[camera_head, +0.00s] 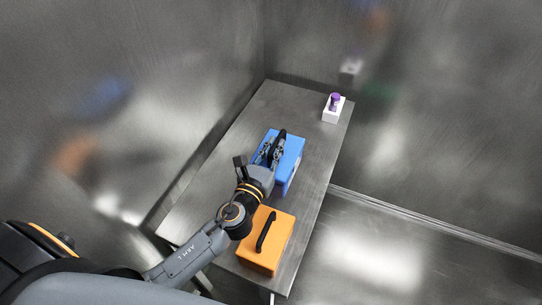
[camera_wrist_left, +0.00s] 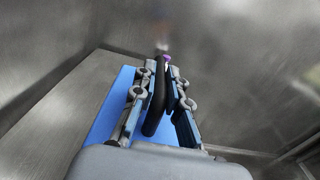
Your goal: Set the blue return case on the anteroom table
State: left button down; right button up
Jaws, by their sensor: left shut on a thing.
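The blue return case (camera_head: 291,158) is a blue box with a black handle on top, at the middle of the metal anteroom table (camera_head: 230,137). In the head view it appears to rest on the tabletop, though its underside is hidden. My left gripper (camera_head: 271,152) is over the case, shut on its black handle. In the left wrist view the handle (camera_wrist_left: 156,100) stands between the fingers, with the blue top (camera_wrist_left: 106,118) below. My right gripper is in neither view.
An orange case (camera_head: 279,240) with a black handle stands at the near end of the table, close to my left forearm. A white block (camera_head: 333,110) with a purple-capped item (camera_head: 335,100) stands at the far right corner. Metal walls border the table's far side.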

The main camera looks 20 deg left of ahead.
pick_arm(q)
jog(key=shift+w, duration=0.4)
jog(key=w+f, duration=0.1)
jog(key=w, duration=0.2)
jog(key=w+f+b, duration=0.1)
jog(key=w, duration=0.1)
jog(key=shift+w+a+f, duration=0.15)
jog(key=shift+w+f, duration=0.15)
jog(key=w+a+f+b, duration=0.1)
jog(key=w+f+b, duration=0.6)
jog(key=f, duration=0.3)
jog(key=shift+w+a+b, duration=0.15)
jog(key=shift+a+b, duration=0.2)
jog(key=shift+b, duration=0.15)
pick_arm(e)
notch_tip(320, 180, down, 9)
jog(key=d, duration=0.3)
pick_arm(q)
jog(key=shift+f, duration=0.1)
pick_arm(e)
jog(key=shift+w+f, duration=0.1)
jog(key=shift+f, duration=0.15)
pick_arm(q)
jog(key=c, duration=1.4)
grip_release()
jog(key=shift+f, duration=0.1)
jog(key=shift+o, duration=0.2)
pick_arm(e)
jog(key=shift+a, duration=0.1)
